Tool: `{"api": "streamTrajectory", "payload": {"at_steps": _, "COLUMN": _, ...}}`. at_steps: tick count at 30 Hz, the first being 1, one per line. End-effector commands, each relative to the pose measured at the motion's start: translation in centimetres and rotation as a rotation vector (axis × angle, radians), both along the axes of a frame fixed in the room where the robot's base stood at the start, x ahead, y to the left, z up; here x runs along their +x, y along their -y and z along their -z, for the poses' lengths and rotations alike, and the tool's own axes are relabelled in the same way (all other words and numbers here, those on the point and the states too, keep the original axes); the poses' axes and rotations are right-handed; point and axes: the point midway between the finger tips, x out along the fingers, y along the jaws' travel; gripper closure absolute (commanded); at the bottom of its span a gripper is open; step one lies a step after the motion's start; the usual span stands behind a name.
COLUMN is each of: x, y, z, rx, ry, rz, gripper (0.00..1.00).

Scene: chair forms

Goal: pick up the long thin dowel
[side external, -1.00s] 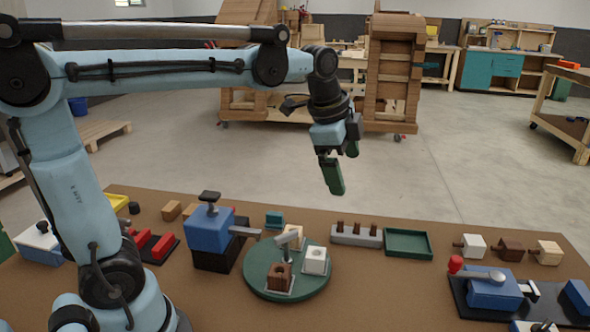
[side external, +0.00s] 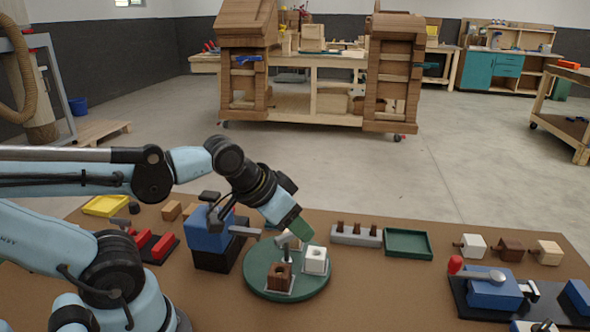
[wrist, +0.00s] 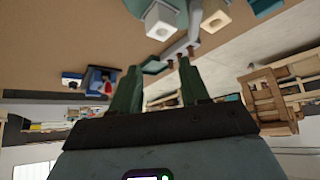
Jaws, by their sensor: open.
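Several short brown pegs (side external: 357,228) stand upright in a grey rack (side external: 342,239) near the table's back edge. I cannot tell which of them is the long thin dowel. My gripper (side external: 301,228) is tilted down toward the right, above the back of the round green turntable (side external: 262,289) and left of the rack. In the wrist view my gripper's two green fingers (wrist: 158,84) stand apart with nothing seen between them. The grey rack (wrist: 182,44) shows beyond the fingertips there, with small dark pegs, partly hidden.
The turntable bears a brown block (side external: 279,276), a white block (side external: 315,262) and a grey clamp arm. A green tray (side external: 408,243) sits right of the rack. A blue vise (side external: 209,232) stands to the left. A blue fixture with a red knob (side external: 455,264) is at right.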

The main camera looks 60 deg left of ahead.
Motion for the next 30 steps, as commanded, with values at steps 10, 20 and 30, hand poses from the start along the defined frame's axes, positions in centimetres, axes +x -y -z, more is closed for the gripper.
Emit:
{"api": "streamTrajectory", "payload": {"at_steps": 10, "x": 0.7, "y": 0.0, "z": -0.8, "rx": 0.002, "ry": -0.018, "rz": 0.001, "gripper": 0.55}}
{"api": "streamTrajectory", "payload": {"at_steps": 20, "x": 6.6, "y": -0.3, "z": -5.0, "rx": 0.005, "ry": -0.172, "rz": 0.0, "gripper": 0.55}}
{"api": "streamTrajectory", "payload": {"at_steps": 30, "x": 14.1, "y": -0.7, "z": -6.4, "rx": 0.005, "ry": -0.349, "rz": 0.0, "gripper": 0.55}}
